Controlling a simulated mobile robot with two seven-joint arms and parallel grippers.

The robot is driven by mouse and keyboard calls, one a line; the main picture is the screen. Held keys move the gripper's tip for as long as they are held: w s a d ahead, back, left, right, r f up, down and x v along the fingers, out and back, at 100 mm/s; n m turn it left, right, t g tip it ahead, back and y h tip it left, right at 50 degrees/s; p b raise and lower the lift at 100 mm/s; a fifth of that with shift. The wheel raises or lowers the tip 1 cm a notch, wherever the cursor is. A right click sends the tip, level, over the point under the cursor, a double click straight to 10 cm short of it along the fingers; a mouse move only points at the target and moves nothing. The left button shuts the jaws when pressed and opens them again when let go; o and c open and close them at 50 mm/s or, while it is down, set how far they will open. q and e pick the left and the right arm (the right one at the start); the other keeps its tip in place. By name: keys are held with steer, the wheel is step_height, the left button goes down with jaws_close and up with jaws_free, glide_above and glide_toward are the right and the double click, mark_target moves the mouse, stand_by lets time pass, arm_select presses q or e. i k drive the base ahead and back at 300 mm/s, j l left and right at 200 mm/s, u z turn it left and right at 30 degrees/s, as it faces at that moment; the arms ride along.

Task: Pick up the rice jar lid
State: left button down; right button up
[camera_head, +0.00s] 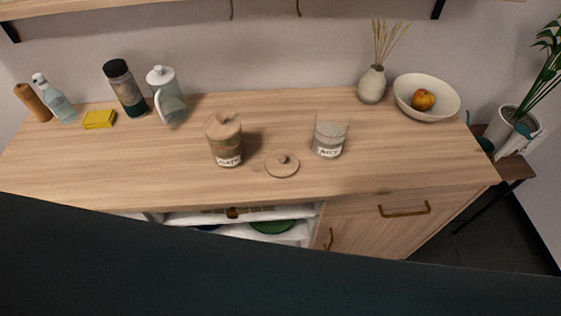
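The rice jar lid (282,165) is a round, flat wooden disc with a small knob. It lies on the wooden counter (330,180), near the front edge. The rice jar (330,135) is a clear glass jar with pale contents and a white label. It stands open just behind and to the right of the lid. A second jar (226,141), with a label that seems to read oats, stands left of the lid with a wooden lid on it. Neither of my grippers is in view.
A vase (372,85) and a bowl (427,98) with fruit stand at the back right. The counter around the lid is mostly clear.

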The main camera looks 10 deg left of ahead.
mark_target(282, 163)
steer(key=k+l, duration=0.15)
steer(key=l, duration=0.2)
steer(key=k+l, duration=0.15)
steer(key=l, duration=0.25)
steer(key=k+l, duration=0.1)
steer(key=l, duration=0.25)
